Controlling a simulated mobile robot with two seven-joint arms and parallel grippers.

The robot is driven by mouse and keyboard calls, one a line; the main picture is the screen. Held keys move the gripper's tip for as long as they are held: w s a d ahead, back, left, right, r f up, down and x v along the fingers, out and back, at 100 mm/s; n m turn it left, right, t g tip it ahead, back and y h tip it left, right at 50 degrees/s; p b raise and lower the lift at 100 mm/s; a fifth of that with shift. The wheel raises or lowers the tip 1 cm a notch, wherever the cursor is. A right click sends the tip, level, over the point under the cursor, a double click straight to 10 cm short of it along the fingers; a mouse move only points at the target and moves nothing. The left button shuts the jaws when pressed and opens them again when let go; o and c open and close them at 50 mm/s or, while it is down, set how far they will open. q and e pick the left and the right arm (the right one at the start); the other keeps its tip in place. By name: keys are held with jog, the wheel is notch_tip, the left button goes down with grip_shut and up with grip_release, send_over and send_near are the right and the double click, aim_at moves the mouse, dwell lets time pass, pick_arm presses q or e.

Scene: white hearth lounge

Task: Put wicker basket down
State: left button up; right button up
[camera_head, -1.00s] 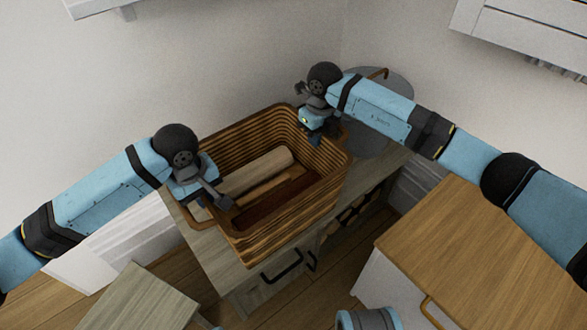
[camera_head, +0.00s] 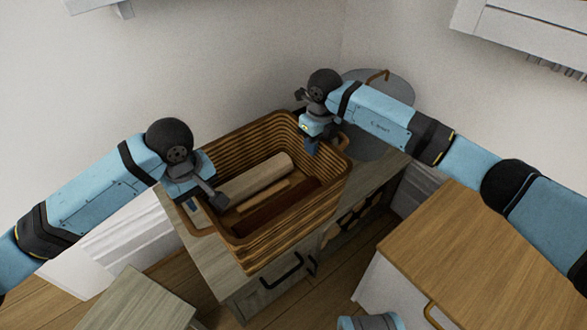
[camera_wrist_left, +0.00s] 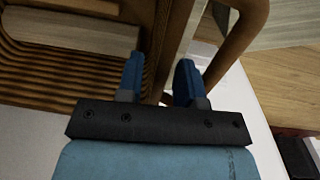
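The brown wicker basket (camera_head: 290,240) is over the top of a grey wooden cabinet (camera_head: 222,262), its open side up. Its underside is hidden, so full contact with the top cannot be seen. A pale roll and darker pieces (camera_head: 255,175) lie inside. My left gripper (camera_head: 200,203) is at the basket's left rim, by the handle. In the left wrist view its blue fingers (camera_wrist_left: 158,80) straddle the brown rim, which fills the gap. My right gripper (camera_head: 310,146) is at the far right rim, with a blue finger inside the basket; its other finger is hidden.
A round grey object (camera_head: 385,90) stands behind the basket at the cabinet's far end. A wooden-topped white cabinet (camera_head: 470,245) is at the right. A small grey-wood top (camera_head: 135,300) is at the lower left. White walls close in behind.

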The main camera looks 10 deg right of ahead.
jog(key=shift+r, duration=0.15)
pick_arm(q)
notch_tip(320, 180, up, 9)
jog(key=shift+s+a, duration=0.15)
jog(key=shift+a, duration=0.1)
pick_arm(e)
notch_tip(320, 180, up, 12)
jog(key=shift+w+d, duration=0.2)
jog(key=shift+d, duration=0.1)
jog(key=shift+f, duration=0.2)
